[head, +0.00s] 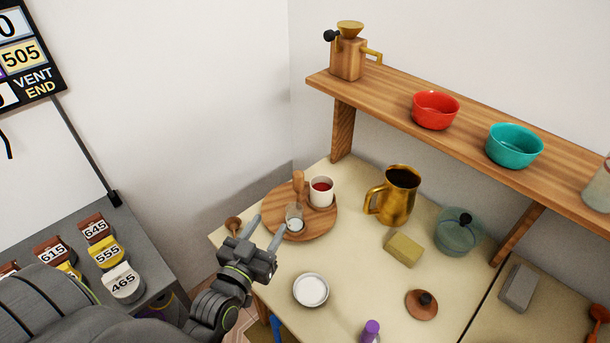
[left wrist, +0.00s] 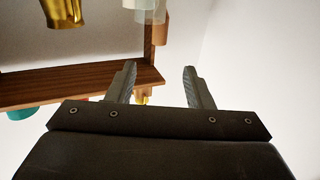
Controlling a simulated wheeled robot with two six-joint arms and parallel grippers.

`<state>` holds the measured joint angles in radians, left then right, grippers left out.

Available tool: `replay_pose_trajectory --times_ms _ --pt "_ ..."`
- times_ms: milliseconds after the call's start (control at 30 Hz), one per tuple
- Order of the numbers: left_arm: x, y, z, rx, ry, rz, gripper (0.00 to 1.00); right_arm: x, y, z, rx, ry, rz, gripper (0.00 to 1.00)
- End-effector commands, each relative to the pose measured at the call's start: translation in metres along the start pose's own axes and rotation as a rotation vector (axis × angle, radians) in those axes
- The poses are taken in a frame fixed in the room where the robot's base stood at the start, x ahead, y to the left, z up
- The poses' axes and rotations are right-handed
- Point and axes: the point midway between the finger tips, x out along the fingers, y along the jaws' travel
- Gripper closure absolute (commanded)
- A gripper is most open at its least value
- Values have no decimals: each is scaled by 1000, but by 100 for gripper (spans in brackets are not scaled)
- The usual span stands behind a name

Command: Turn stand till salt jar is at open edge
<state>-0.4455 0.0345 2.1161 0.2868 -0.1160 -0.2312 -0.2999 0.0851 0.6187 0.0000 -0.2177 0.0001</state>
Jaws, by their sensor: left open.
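A round wooden stand (head: 321,221) sits at the far left corner of the cream table. It has an upright wooden post (head: 299,185). On it stand a white cup with red contents (head: 321,191), at the back right, and a small clear jar with white contents (head: 294,217), at the front left, which looks like the salt jar. My left gripper (head: 267,227) is open and empty, just left of and in front of the stand; whether a finger touches it I cannot tell. Its two fingers also show apart in the left wrist view (left wrist: 157,75). My right gripper is out of view.
A brass pitcher (head: 398,196), yellow block (head: 404,249), white dish (head: 311,291) and green lidded pot (head: 458,234) stand on the table (head: 350,255). A wooden shelf (head: 390,91) runs along the wall.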

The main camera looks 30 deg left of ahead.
Motion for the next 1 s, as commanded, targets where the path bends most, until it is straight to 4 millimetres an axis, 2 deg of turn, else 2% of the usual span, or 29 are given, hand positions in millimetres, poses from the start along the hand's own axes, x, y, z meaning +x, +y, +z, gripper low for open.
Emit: replay_pose_trajectory --times_ms 500,733,1000 --pt "56 1 -7 0 -1 2 53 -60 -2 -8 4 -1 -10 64" --pt "86 1 -6 0 -1 3 53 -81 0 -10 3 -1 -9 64" --pt "130 1 -3 -1 1 3 53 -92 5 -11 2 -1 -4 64"
